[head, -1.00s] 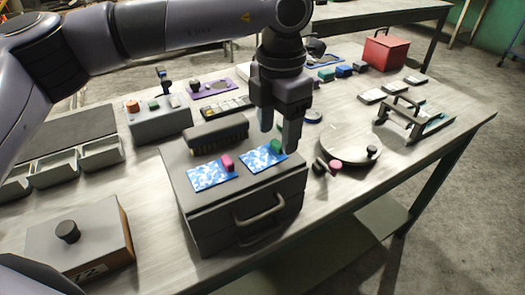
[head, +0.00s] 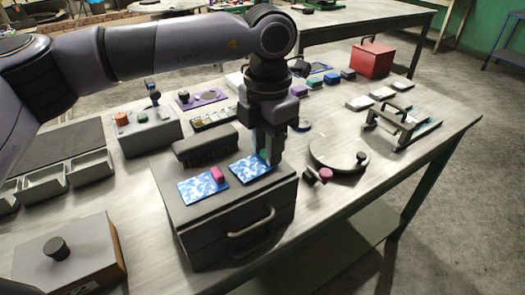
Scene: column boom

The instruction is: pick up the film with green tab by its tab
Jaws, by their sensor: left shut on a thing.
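The film with green tab (head: 247,169) is a blue and white patterned sheet lying on top of a grey drawer box (head: 190,228). Its green tab (head: 264,156) stands at its right edge, partly hidden between my gripper's fingers. My left gripper (head: 264,157) points down over the box top and is shut on the green tab. A second patterned film with a pink tab (head: 200,189) lies to the left on the same box top. My right gripper is not in view.
A dark brush (head: 206,147) lies behind the films on the box. A round pale plate (head: 336,152) with knobs stands to the right, and a metal stand (head: 402,131) beyond it. A knobbed box (head: 75,262) is at front left. A red box (head: 372,60) stands at the back.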

